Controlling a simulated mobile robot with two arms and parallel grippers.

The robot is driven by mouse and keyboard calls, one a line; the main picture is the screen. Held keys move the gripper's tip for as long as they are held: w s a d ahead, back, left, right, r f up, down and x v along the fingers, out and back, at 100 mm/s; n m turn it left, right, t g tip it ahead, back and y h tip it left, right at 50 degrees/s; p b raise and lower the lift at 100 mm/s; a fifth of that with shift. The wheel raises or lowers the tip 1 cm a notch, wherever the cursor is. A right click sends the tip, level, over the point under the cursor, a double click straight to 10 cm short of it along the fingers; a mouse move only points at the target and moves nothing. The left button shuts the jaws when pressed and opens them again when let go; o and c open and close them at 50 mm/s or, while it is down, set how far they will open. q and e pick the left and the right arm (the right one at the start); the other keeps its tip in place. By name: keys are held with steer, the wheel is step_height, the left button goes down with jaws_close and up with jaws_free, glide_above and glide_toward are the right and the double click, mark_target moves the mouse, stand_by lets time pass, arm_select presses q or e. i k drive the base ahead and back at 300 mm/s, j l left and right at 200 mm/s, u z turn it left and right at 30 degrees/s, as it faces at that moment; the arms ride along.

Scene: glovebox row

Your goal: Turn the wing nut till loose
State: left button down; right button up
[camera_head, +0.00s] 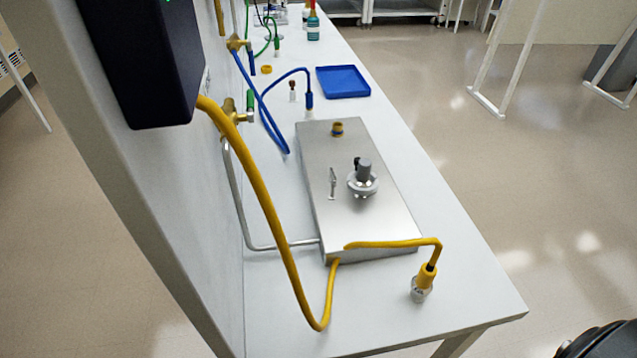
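A brushed metal box (362,222) lies on the white bench. On its top stands a small thin silver piece (332,183), upright on a little foot; it may be the wing nut, but it is too small to be sure. Just right of it is a round silver fitting with a grey knob (364,170) on top. Neither of my grippers shows in the head view, so nothing of mine is seen touching these parts.
A yellow hose (268,205) loops beside the box, and a yellow-capped plug (422,284) stands at its near right. Blue hoses (262,105) and a blue tray (342,81) are beyond. A black unit (150,60) overhangs at left. The near bench (470,300) is mostly clear.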

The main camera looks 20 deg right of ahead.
mark_target(333, 177)
steer(key=l+u, duration=0.25)
steer(key=l, duration=0.2)
steer(key=k+l+u, duration=0.15)
steer(key=l+u, duration=0.15)
steer(key=k+l+u, duration=0.25)
steer(key=l, duration=0.25)
steer(key=k+l+u, duration=0.1)
steer(key=l+u, duration=0.15)
steer(key=k+l, duration=0.2)
steer(key=l, duration=0.2)
steer(key=k+l, duration=0.2)
steer(key=l, duration=0.2)
steer(key=k+l+u, duration=0.1)
steer(key=k+l, duration=0.15)
steer(key=l, duration=0.2)
steer(key=k+l, duration=0.2)
steer(key=l, duration=0.2)
